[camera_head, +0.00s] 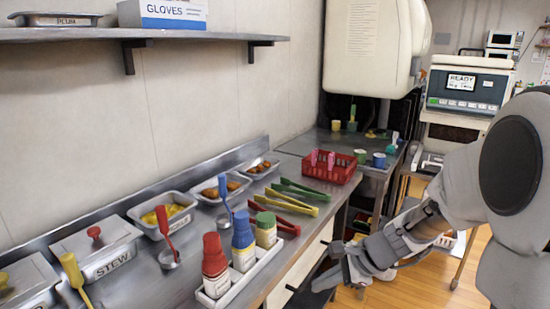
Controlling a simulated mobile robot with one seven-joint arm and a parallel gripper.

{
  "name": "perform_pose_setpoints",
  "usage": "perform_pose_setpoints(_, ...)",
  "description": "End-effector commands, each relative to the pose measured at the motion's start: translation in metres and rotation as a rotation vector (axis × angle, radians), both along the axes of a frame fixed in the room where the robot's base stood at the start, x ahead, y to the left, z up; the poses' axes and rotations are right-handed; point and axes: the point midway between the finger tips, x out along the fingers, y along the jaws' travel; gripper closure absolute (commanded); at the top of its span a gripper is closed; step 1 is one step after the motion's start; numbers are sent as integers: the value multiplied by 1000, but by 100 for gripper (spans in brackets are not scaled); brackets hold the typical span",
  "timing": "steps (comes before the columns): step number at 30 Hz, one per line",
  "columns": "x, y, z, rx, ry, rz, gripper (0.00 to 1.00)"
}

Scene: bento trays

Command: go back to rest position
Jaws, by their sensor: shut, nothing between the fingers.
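My gripper (322,272) is at the lower middle right, past the counter's front edge and above the wooden floor side. Its dark fingers point left toward the counter. It is shut and holds nothing. My grey arm comes in from the right edge. The gripper is apart from the white bottle tray (258,268), which stands to its left on the counter.
The steel counter (190,283) holds a stew pan (112,265), food trays, ladles, sauce bottles, red, yellow and green tongs and a red basket (342,170). A shelf (100,34) runs along the wall. Open floor (405,292) lies at lower right.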

Motion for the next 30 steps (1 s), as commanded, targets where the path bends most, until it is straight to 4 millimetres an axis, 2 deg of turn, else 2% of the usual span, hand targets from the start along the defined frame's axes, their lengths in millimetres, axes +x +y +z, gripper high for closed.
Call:
perform_pose_setpoints(1,-11,5,15,-51,-47,79,100)
perform_pose_setpoints(6,-51,11,49,-236,-182,349,100)
perform_pose_setpoints(11,-90,10,75,-417,-299,591,100)
perform_pose_setpoints(18,-143,-4,103,-704,-445,925,100)
perform_pose_setpoints(24,-175,-22,119,-920,-523,1135,100)
perform_pose_setpoints(29,-195,-36,130,-1075,-562,1268,100)
perform_pose_setpoints(30,-193,-35,149,-1062,-555,1262,100)
